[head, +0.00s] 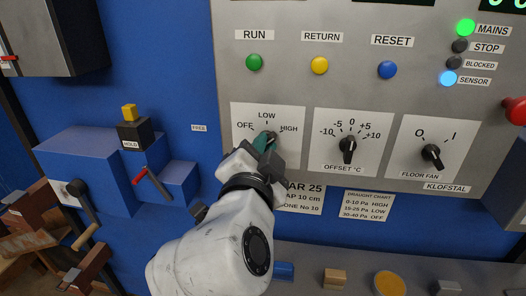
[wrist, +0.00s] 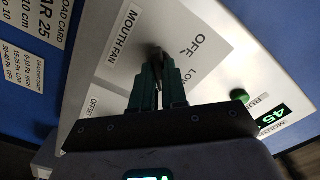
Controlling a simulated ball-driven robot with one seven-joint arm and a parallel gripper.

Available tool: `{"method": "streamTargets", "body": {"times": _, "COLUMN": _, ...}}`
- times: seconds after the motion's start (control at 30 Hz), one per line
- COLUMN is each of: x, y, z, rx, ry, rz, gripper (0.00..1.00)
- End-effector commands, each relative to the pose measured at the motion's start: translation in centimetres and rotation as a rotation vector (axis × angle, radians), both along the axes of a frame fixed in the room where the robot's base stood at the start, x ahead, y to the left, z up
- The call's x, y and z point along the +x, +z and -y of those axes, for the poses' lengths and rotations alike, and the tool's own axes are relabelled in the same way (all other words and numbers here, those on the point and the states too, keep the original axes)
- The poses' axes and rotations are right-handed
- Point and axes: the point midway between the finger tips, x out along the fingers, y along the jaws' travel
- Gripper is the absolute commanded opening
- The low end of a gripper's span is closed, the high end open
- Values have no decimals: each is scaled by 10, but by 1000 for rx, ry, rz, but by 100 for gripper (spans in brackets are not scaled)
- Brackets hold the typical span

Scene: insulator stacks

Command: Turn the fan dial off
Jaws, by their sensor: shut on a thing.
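The mouth fan dial (head: 269,134) is a dark knob on a white plate marked OFF, LOW and HIGH, at the lower left of the grey panel. My gripper (head: 263,142) is at this dial with its greenish fingers closed on the knob. In the wrist view, the dial (wrist: 154,50) shows as a dark knob between the fingertips of my gripper (wrist: 155,75). The MOUTH FAN and OFF labels are beside it. The fingers hide most of the knob, so I cannot tell which mark it points to.
The offset dial (head: 348,146) and the floor fan dial (head: 431,153) sit to the right. Green (head: 254,62), yellow (head: 320,65) and blue (head: 387,70) buttons are above.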

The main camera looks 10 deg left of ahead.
Motion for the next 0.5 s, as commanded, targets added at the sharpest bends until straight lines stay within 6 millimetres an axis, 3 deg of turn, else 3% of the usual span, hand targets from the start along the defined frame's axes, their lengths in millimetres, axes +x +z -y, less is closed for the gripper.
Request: {"method": "streamTargets", "body": {"times": 0.5, "x": 0, "y": -1, "z": 0, "rx": -491, "ry": -2, "rz": -20, "gripper": 0}}
